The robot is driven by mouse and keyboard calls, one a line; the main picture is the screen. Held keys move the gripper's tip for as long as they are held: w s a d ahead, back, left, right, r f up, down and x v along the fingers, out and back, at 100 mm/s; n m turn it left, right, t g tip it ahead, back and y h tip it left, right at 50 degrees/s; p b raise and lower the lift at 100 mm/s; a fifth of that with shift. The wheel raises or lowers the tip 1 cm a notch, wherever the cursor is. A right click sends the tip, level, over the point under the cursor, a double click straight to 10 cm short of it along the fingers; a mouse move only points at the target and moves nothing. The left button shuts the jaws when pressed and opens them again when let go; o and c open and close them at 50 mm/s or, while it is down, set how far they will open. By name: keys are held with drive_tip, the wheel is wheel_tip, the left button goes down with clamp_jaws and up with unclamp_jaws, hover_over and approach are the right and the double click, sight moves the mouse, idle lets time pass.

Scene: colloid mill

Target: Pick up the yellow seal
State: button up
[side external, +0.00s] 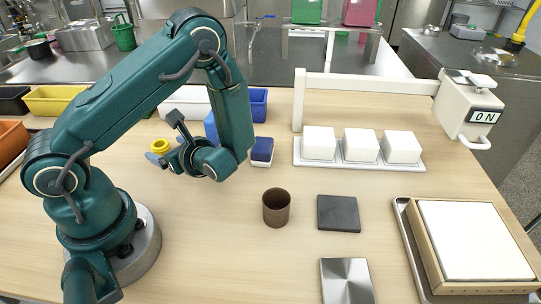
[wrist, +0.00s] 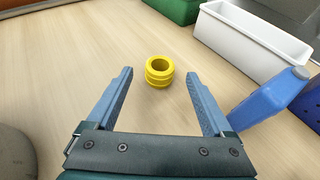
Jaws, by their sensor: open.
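The yellow seal (side external: 159,146) is a short ribbed ring with an open centre. It stands on the wooden table to the left of my gripper (side external: 168,160) in the side view. In the wrist view the seal (wrist: 159,79) appears midway between the two blue fingertips of my gripper (wrist: 160,72). The fingers are wide apart and empty, with a visible gap on both sides of the seal. I cannot tell how far the fingertips are above or short of it.
A blue bottle-like object (wrist: 262,101) stands close to the right finger, with a white bin (wrist: 254,42) behind it. A brown cup (side external: 276,209) and a dark square block (side external: 338,213) are further right. The table left of the seal is clear.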

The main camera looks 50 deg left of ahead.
sight(162, 147)
drive_tip(key=shift+x, duration=2.35)
clamp_jaws()
